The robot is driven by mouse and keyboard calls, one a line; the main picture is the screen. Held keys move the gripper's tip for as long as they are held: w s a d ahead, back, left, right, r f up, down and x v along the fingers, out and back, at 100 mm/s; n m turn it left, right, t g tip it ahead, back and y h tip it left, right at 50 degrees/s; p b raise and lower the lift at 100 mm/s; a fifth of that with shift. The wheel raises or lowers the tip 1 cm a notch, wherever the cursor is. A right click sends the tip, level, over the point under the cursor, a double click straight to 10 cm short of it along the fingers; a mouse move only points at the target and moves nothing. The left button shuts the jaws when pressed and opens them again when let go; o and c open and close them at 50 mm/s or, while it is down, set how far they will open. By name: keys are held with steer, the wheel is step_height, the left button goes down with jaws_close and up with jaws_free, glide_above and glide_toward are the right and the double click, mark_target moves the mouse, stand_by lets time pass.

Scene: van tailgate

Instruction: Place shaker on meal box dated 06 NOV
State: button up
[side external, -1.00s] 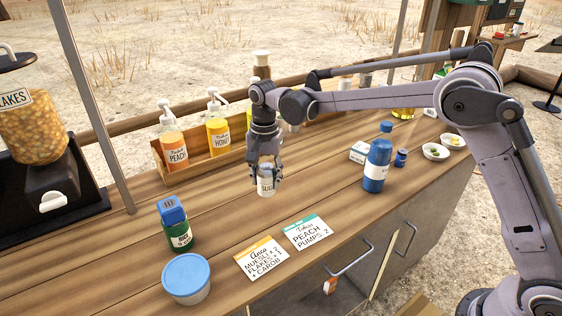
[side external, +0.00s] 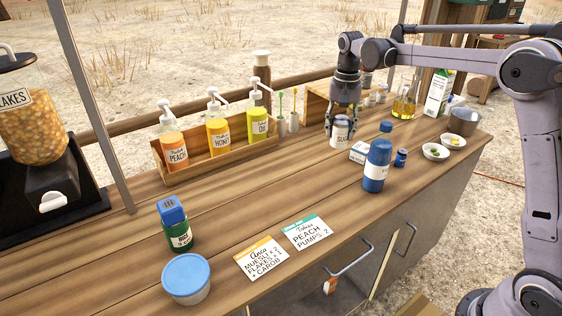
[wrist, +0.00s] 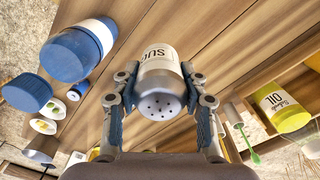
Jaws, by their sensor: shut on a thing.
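My gripper (side external: 342,112) is shut around a white shaker (side external: 340,133) with a grey holed top and a label starting "SUG". In the wrist view the shaker (wrist: 160,72) sits upright between both fingers, its holed top facing the camera. A small white box (side external: 359,152) with dark print lies just right of and below the shaker in the side view. Its print is too small to read, so I cannot tell whether it is the 06 NOV meal box. I cannot tell whether the shaker touches the counter.
A blue bottle (side external: 377,168) stands in front of the white box, with a small blue jar (side external: 401,157) beside it. Two small bowls (side external: 435,151) are to the right. A wooden rack (side external: 205,160) of pump bottles is at left.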

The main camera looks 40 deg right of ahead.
steer(key=s+d+r, duration=0.2)
steer(key=s+d, duration=0.1)
steer(key=d, duration=0.8)
steer(key=s+d+r, duration=0.1)
steer(key=s+d, duration=0.2)
steer(key=d, duration=0.8)
glide_above(363, 147)
steer(key=shift+n, duration=0.4)
step_height(363, 147, down, 7)
steer(key=shift+r, duration=0.1)
steer(key=shift+f, duration=1.95)
steer(key=o, duration=1.2)
steer(key=shift+f, duration=0.15)
